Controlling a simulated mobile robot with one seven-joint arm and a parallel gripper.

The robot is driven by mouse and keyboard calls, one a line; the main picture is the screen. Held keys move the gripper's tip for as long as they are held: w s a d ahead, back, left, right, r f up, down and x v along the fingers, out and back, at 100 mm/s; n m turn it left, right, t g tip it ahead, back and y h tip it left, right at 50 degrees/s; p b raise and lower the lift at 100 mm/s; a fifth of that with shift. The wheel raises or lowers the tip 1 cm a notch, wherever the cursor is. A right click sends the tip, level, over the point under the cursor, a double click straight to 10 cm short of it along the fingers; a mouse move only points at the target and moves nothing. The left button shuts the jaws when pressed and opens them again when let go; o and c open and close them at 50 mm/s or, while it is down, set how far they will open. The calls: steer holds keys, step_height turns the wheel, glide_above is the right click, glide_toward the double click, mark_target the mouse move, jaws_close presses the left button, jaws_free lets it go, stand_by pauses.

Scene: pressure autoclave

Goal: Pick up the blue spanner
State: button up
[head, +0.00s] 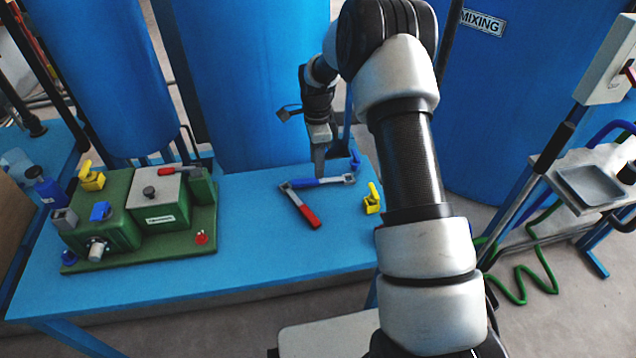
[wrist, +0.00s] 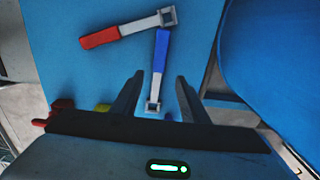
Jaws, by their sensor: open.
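The blue spanner (head: 320,182) lies on the blue table, its grey ring end towards the right in the head view. In the wrist view its blue handle (wrist: 161,52) points away and its ring end lies nearer, between my fingers in the picture. My gripper (head: 319,168) is open and empty, fingers pointing down near the spanner's ring half. The wrist view shows both fingers (wrist: 160,82), one on each side of the spanner's metal part. I cannot tell the exact height left between the fingertips and the spanner.
A red-handled spanner (head: 304,213) lies close by, its grey head beside the blue handle's far end (wrist: 168,16). A yellow padlock-like item (head: 372,203) and a small blue item (head: 355,160) are to the right. A green machine (head: 150,215) occupies the table's left. Large blue tanks stand behind.

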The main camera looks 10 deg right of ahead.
mark_target(324, 181)
step_height(324, 181, down, 5)
steer(key=shift+s+d+f+b, duration=0.1)
steer(key=shift+s+f+b, duration=0.1)
steer(key=shift+b, duration=0.25)
steer(key=shift+r, duration=0.1)
jaws_close()
